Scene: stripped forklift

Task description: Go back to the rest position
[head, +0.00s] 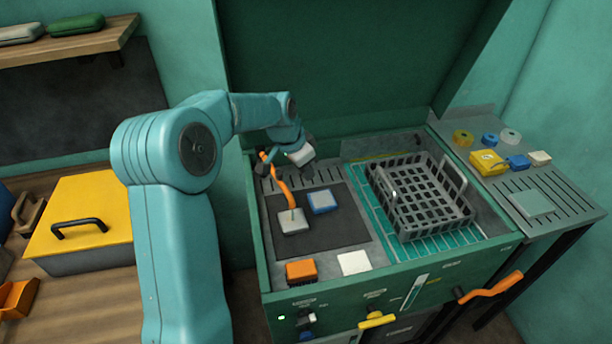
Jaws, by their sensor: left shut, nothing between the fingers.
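My left arm comes in from the lower left and reaches over the open green cabinet (385,285). My left gripper (304,166) is at the back left of the cabinet's inside, above the slotted strip and near the upper end of a curved orange piece (281,180). The gripper is small and dark here; it is shut with nothing held. Whether it touches the orange piece I cannot tell. The orange piece runs down to a pale block (292,222) on a dark mat (335,238). My right gripper is not in view.
A grey basket (420,198) stands on a teal rack to the right. A blue block (322,201) lies on the mat. An orange block (301,271) and a white block (354,263) lie in front. The raised lid (340,70) is behind. A yellow-lidded box (85,220) stands left, a side shelf (565,205) right.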

